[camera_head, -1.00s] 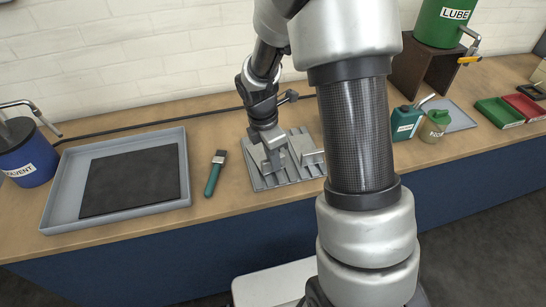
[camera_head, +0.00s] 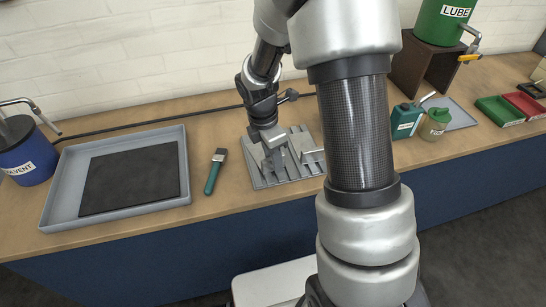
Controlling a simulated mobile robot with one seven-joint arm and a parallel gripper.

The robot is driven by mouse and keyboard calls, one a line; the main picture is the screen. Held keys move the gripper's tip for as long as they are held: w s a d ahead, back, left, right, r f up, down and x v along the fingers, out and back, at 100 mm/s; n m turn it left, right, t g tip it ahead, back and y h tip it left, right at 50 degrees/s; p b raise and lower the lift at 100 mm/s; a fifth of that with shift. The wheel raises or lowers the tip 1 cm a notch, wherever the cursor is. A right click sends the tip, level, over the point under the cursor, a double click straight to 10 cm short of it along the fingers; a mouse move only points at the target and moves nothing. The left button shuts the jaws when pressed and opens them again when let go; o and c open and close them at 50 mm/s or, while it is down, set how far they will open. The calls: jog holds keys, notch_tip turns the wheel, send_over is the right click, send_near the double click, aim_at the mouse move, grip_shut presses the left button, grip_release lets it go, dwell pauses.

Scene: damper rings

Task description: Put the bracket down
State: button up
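My gripper (camera_head: 275,157) points down over the grey ribbed tray (camera_head: 258,180) on the wooden bench. Its fingertips are small and grey against the grey ribs, so I cannot tell whether they are open or shut. I cannot clearly make out the bracket; a grey part between or beside the fingers blends with the tray. Another grey piece (camera_head: 313,157) shows at the tray's right side, partly beside my arm.
A brush with a green handle (camera_head: 213,174) lies left of the ribbed tray. Further left are a large grey tray (camera_head: 64,196) with a dark mat and a blue solvent can (camera_head: 28,160). Teal (camera_head: 405,122) and green (camera_head: 435,125) cans stand right of my arm.

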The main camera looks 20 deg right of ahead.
notch_tip(320, 180, up, 17)
jog(key=a+p, duration=0.2)
jog(key=shift+s+a+r, duration=0.15)
jog(key=shift+s+a, duration=0.1)
jog(key=shift+s, duration=0.05)
dwell(0.4)
grip_shut()
dwell(1.4)
jog(key=s+d+r+m+t+y+p, duration=0.1)
jog(key=s+r+m+t+p, duration=0.4)
jog(key=s+r+m, duration=1)
jog(key=s+m, duration=0.3)
jog(key=m, duration=0.2)
jog(key=shift+s+d+r+y+p, duration=0.15)
jog(key=shift+s+r+y+p, duration=0.05)
jog(key=shift+r+y+p, duration=0.2)
